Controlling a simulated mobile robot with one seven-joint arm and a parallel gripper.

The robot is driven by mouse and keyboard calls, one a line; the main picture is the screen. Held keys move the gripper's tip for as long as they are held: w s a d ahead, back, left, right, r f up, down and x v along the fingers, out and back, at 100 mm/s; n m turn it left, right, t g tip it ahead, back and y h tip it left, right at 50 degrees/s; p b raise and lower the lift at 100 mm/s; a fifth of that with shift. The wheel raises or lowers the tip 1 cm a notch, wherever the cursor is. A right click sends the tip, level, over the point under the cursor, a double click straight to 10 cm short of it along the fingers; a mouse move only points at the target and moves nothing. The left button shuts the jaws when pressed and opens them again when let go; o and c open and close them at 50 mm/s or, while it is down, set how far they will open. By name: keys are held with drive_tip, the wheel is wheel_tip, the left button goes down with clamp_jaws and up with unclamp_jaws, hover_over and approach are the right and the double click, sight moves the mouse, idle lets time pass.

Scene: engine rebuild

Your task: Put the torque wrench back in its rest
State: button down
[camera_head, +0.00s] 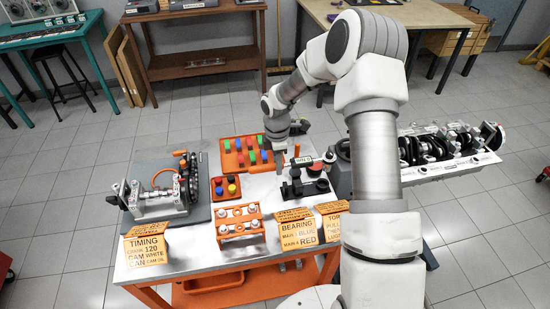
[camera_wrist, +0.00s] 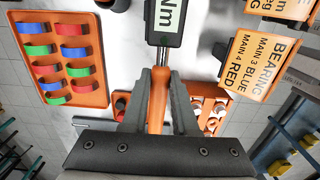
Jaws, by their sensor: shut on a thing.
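The torque wrench (camera_head: 305,160) has an orange handle and a dark head with a display. In the wrist view its orange handle (camera_wrist: 157,98) lies between the fingers of my gripper (camera_wrist: 162,75), which is shut on it. The display marked "Nm" (camera_wrist: 165,20) sits beyond the fingertips. In the head view my gripper (camera_head: 281,168) is low over the right part of the table, with the wrench reaching out to its right. A black stand (camera_head: 296,188), which looks like the rest, is just below the wrench in the picture. I cannot tell whether they touch.
An orange rack with white caps (camera_head: 240,226) and a bearing sign (camera_head: 297,230) stand at the front. A crankshaft fixture (camera_head: 158,195) is at left, an engine block (camera_head: 440,150) at right.

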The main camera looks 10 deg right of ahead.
drive_tip(key=shift+w+f, duration=0.3)
drive_tip(key=shift+f, duration=0.05)
drive_tip(key=shift+f+b, duration=2)
drive_tip(key=shift+f, duration=0.95)
drive_tip(key=shift+f+b, duration=1.25)
drive_tip(key=shift+f, duration=0.25)
drive_tip(key=c, duration=0.9)
unclamp_jaws()
drive_tip(key=shift+s, duration=0.1)
drive_tip(key=shift+r, duration=0.35)
drive_tip(key=shift+r+p, duration=0.95)
drive_tip(key=shift+r, duration=0.15)
